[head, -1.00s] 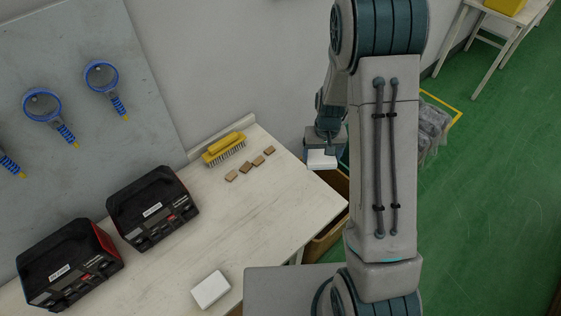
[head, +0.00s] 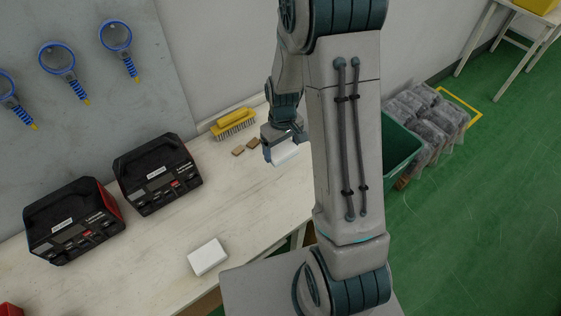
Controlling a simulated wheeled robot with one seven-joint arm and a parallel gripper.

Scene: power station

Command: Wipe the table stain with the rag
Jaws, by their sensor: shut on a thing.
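My gripper (head: 279,139) is above the far right part of the pale table (head: 150,262), shut on a white block-like thing (head: 285,153). It may be the rag, but its shape does not make that certain. It hangs below the fingers, near two small brown pieces. I cannot tell whether it touches the table. No stain can be made out clearly on the worn, streaked tabletop. My arm hides the table's right end.
A yellow brush (head: 233,122) and brown pieces (head: 245,147) lie near the wall. Two black devices (head: 157,178) stand at left. A white box (head: 207,257) lies near the front edge. A green bin (head: 400,150) stands right of the table. The middle tabletop is clear.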

